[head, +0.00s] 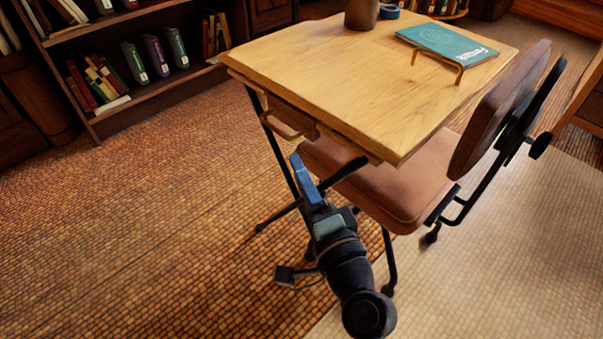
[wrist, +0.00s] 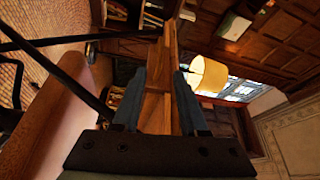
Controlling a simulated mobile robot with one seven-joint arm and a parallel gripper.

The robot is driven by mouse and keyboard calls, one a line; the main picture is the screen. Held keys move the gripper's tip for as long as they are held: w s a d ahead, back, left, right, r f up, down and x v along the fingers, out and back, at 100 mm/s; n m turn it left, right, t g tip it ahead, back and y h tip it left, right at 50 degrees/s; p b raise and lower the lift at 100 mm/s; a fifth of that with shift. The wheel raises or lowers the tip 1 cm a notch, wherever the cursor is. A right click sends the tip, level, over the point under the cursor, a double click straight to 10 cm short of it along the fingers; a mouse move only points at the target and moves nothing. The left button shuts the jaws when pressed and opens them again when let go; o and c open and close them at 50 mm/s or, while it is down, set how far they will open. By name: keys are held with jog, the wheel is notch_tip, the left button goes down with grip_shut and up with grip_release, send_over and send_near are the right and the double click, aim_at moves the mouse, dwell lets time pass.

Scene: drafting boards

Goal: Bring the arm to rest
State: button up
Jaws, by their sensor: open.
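My gripper (head: 303,180) is in front of the near left side of the wooden drafting desk, lower than its top, with its blue fingers pointing up and away. In the wrist view my gripper (wrist: 159,95) has its two blue fingers apart, with a gap between them. Nothing is held. The desk's wooden edge (wrist: 157,112) shows through the gap, beyond or between the fingers; I cannot tell how close it is. My black arm extends down from the gripper toward the bottom of the head view.
The drafting desk (head: 360,75) carries a teal book (head: 446,44), a brass book stop (head: 437,66), a brown cup (head: 361,14) and blue tape (head: 389,12). A swivel chair (head: 385,185) stands at the desk, close to my arm. The woven floor (head: 130,230) at left is clear.

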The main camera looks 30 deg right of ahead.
dwell(0.4)
jog(key=w+a+r+n+t+y+p, duration=0.1)
jog(key=a+r+n, duration=0.3)
jog(key=r, duration=0.6)
jog(key=w+a+r+n+t+y+p, duration=0.15)
jog(key=a+r+n, duration=0.25)
jog(key=r, duration=0.6)
jog(key=a+r+n+t+y+p, duration=0.15)
jog(key=a+r+n, duration=0.25)
jog(key=r, duration=0.5)
jog(key=s+a+r+n+t+h+p, duration=0.1)
jog(key=s+a+r+n+t, duration=0.1)
jog(key=s+r, duration=0.35)
jog(key=s+a+r+n+t+p, duration=0.1)
jog(key=s+a+r+p, duration=0.1)
jog(key=r, duration=0.7)
jog(key=s+a+r+n+t+h+p, duration=0.15)
jog(key=s+r, duration=0.25)
jog(key=r, duration=0.4)
notch_tip(320, 180, up, 37)
jog(key=p, duration=3.6)
jog(key=shift+w+p, duration=0.4)
jog(key=shift+f+n, duration=0.1)
jog(key=shift+n, duration=0.15)
